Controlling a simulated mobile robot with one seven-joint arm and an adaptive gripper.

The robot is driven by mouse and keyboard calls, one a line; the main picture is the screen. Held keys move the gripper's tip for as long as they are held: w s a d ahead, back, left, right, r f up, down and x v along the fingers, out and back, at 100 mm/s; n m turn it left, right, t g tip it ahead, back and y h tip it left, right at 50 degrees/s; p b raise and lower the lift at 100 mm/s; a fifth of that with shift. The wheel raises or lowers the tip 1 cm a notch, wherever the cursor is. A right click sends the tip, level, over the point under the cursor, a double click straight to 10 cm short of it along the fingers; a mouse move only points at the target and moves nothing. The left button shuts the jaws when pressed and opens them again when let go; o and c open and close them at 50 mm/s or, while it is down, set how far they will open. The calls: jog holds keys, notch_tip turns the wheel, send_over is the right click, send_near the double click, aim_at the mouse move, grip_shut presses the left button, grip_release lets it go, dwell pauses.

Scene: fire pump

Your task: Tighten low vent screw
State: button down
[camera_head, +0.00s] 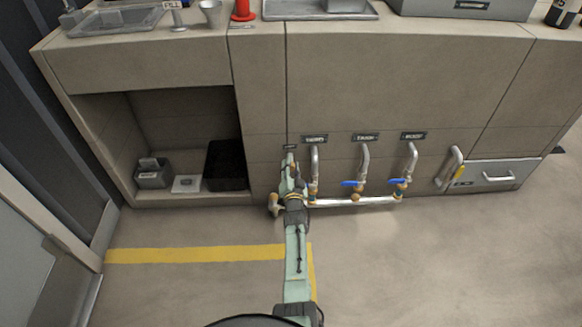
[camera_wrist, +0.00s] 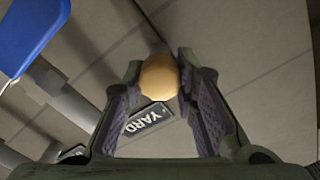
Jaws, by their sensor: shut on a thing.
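In the wrist view a round tan-brass knob (camera_wrist: 159,78), which looks like the vent screw, sits between the fingertips of my gripper (camera_wrist: 158,85). The gripper is shut on it, with a pad at each side. A label reading YARD (camera_wrist: 148,119) is on the wall behind. In the head view my gripper (camera_head: 290,165) is low at the cabinet front, at the left end of the pipe row. The screw is hidden there by the arm.
Right of my arm stand several upright pipes with blue-handled valves (camera_head: 353,183), joined by a low horizontal pipe (camera_head: 350,203). One blue handle (camera_wrist: 32,35) is close in the wrist view. Left is an open cubby with a black bin (camera_head: 226,165). Floor in front is clear.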

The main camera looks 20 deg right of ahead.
jog(key=m, duration=0.5)
jog(key=shift+d+m+b, duration=0.1)
jog(key=shift+m+b, duration=0.2)
jog(key=m+b, duration=0.1)
jog(key=m, duration=0.4)
dwell(0.4)
jog(key=c, duration=1.3)
grip_release()
jog(key=shift+f, duration=0.15)
